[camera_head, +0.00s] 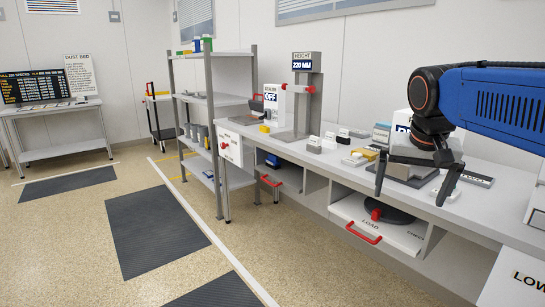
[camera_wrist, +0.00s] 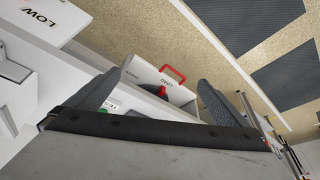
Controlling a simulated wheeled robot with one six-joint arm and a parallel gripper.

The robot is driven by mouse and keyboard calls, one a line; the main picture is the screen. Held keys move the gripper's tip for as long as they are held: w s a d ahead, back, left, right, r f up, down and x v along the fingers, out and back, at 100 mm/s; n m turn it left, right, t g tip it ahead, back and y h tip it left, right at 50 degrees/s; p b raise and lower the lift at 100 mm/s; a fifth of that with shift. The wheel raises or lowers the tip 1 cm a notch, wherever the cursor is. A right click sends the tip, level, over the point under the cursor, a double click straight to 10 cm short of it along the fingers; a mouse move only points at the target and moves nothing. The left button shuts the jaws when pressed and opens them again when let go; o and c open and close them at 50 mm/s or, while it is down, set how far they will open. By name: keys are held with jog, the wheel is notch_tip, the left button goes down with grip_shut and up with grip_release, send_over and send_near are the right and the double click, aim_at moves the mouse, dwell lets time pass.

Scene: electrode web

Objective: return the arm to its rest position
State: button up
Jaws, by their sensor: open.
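My blue arm (camera_head: 505,98) reaches in from the right edge in the head view. My gripper (camera_head: 413,189) hangs at its end over the front part of the white bench (camera_head: 272,143). Its two dark fingers are spread wide with nothing between them. In the wrist view the gripper (camera_wrist: 155,97) also shows its fingers far apart. Between them lie the bench edge and the load drawer (camera_wrist: 155,85) below.
The load drawer (camera_head: 385,236) has a red handle and a dark round disc on it. A height gauge (camera_head: 303,95), an OFF sign box (camera_head: 272,100) and several small blocks stand on the bench. A grey shelf rack (camera_head: 208,100) stands beyond. Floor mats (camera_head: 155,230) lie at left.

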jog(key=s+a+f+n, duration=0.1)
jog(key=s+f+n, duration=0.1)
jog(key=s+f, duration=0.7)
jog(key=s+a+f+n+y, duration=0.1)
jog(key=s+f+n, duration=0.1)
jog(key=s+f, duration=0.6)
notch_tip(320, 180, down, 2)
jog(key=shift+s+a+f+t+y, duration=0.1)
jog(key=shift+s+a+t+y, duration=0.2)
jog(key=shift+s+a+t, duration=0.1)
jog(key=shift+c, duration=0.6)
